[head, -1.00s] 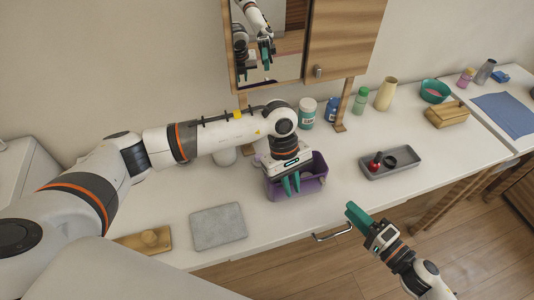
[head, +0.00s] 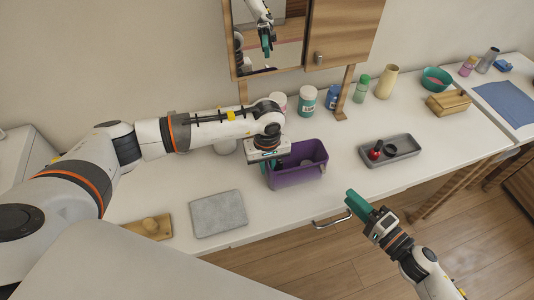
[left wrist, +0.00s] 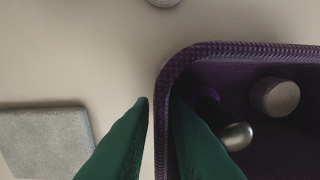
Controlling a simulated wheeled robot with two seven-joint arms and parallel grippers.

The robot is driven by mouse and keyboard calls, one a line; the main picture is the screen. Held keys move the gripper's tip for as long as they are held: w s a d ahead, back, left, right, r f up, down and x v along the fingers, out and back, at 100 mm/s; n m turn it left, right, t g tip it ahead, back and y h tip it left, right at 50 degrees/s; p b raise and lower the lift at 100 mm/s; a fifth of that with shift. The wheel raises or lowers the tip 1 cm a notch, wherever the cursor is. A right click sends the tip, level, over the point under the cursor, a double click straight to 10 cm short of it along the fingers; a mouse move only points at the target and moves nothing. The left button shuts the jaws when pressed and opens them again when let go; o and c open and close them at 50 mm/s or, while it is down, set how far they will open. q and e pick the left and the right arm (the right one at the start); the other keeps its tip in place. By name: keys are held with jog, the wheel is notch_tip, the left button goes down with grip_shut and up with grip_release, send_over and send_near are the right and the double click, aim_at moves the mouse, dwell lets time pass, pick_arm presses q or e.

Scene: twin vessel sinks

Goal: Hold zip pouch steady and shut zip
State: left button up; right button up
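The zip pouch (head: 300,176) is a purple, open-topped box-like pouch near the counter's front edge. In the left wrist view its woven rim (left wrist: 205,52) shows, with a grey cylinder (left wrist: 274,97) and a dark metal-ended item (left wrist: 235,136) inside. I cannot make out the zip or its slider. My left gripper (head: 266,172) points down at the pouch's left side. Its green fingers (left wrist: 160,99) are a little apart, one outside the left wall and one over the inside, with a narrow gap showing. My right gripper (head: 352,202) is off the counter's front; its finger gap is unclear.
A grey cloth (head: 218,213) and a wooden board with a knob (head: 149,227) lie to the left. A grey tray (head: 404,156) with a red item stands right. Jars and bottles (head: 307,101) line the back. Counter between pouch and tray is clear.

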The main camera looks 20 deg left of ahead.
pick_arm(q)
jog(key=shift+f, duration=1)
grip_shut()
pick_arm(e)
jog(key=shift+c, duration=0.2)
